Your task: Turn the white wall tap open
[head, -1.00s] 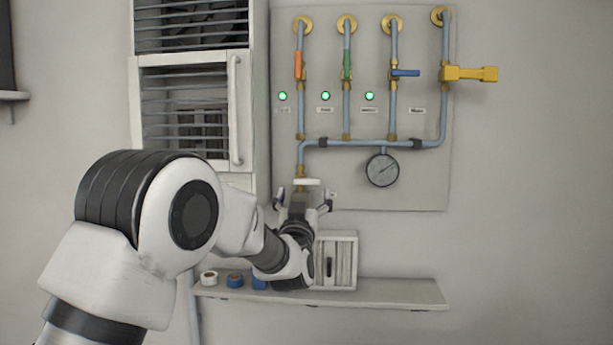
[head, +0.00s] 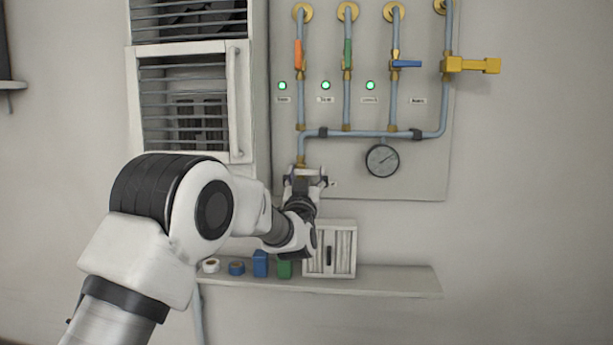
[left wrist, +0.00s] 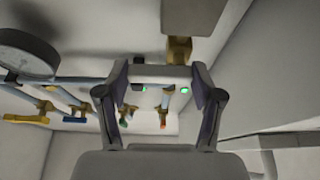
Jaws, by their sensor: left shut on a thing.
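The white wall tap's handle (head: 306,170) is a short white bar on a brass fitting, at the lower end of the left pipe on the wall panel. In the left wrist view the white handle (left wrist: 160,75) lies crosswise between the two fingers. My left gripper (head: 306,178) reaches up from below and is shut on the handle. In the left wrist view its fingers (left wrist: 161,88) stand at the handle's two ends. My gripper partly hides the handle in the head view. My right gripper is in neither view.
Orange (head: 299,54), green (head: 347,55) and blue (head: 406,64) tap handles and a large yellow handle (head: 472,65) sit higher up. A gauge (head: 382,160) hangs to the right. Below is a shelf (head: 390,281) with a small cabinet (head: 341,248). A louvred cabinet (head: 190,110) stands left.

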